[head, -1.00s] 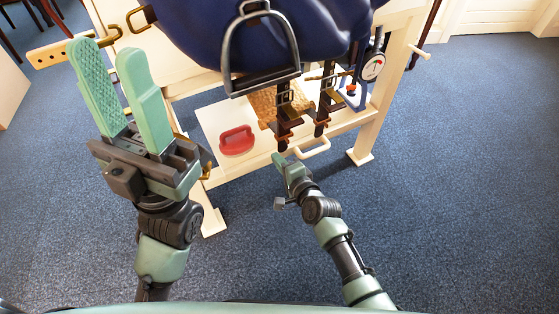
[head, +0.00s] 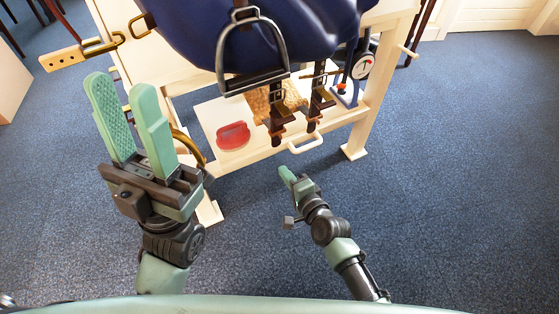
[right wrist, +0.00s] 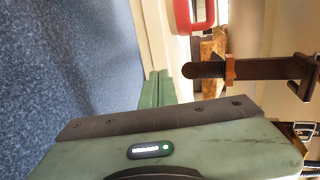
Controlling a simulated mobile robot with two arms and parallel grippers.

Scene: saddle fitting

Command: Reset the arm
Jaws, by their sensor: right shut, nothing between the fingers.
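My left gripper (head: 122,118) is raised at the left of the head view, its two green fingers apart with nothing between them. My right gripper (head: 286,175) is low over the blue carpet, in front of the saddle stand, apart from the straps. Its green fingers also show together in the right wrist view (right wrist: 160,88), with nothing between them. The blue saddle (head: 215,40) sits on top of the cream stand (head: 357,140), with a metal stirrup (head: 221,62) hanging at its front.
Dark straps with buckles (head: 317,103) hang below the saddle, near a round dial gauge (head: 362,66). A brass hook on a wooden bar (head: 62,57) is behind my left gripper. Carpet (head: 460,180) at right is clear.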

